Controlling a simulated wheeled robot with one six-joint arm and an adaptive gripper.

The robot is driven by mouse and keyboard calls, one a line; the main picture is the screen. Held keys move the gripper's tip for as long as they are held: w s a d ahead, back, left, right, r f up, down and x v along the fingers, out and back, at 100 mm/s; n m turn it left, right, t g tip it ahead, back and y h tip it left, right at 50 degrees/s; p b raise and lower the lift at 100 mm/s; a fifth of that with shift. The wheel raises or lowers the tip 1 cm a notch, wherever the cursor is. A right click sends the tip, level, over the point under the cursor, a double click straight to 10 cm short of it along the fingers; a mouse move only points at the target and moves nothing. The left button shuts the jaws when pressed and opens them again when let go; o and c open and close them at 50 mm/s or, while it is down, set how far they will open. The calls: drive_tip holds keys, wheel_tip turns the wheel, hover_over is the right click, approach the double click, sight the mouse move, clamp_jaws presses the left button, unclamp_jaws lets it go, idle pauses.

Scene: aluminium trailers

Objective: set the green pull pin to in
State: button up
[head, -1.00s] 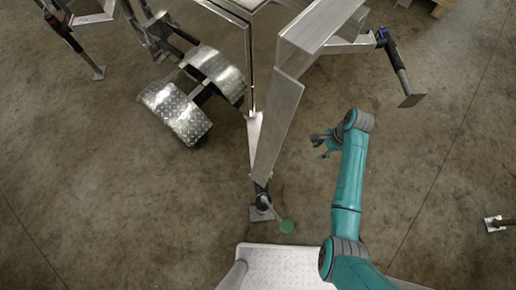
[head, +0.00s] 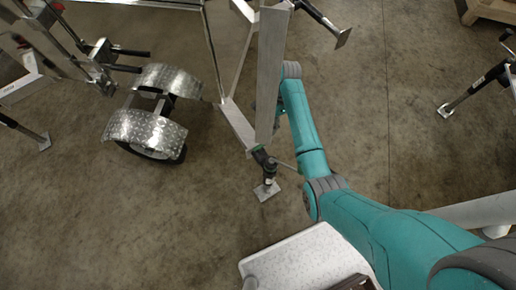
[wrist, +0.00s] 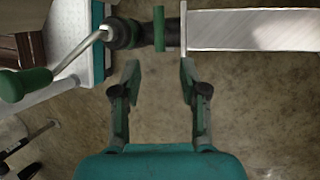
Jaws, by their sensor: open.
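In the wrist view my gripper (wrist: 158,75) is open and empty, its two fingers pointing up toward a green flat part (wrist: 159,28) at the end of the metal beam (wrist: 250,30). The fingertips are apart from it, just below in the picture. It may be the green pull pin; I cannot tell whether it is in or out. It sits beside the dark jack (wrist: 125,33). A crank with a green handle (wrist: 25,88) reaches left from the jack. In the head view a little green (head: 256,150) shows at the beam's end; my gripper is mostly hidden behind the beam.
In the head view the jack's foot plate (head: 267,191) stands on the floor. Trailer wheels under checker-plate fenders (head: 145,128) are at left. Other support legs (head: 462,100) are at right. The floor right of my arm is mostly clear.

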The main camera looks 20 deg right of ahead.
sight(260, 148)
drive_tip(key=x, duration=1)
drive_tip(key=shift+f, duration=0.2)
clamp_jaws()
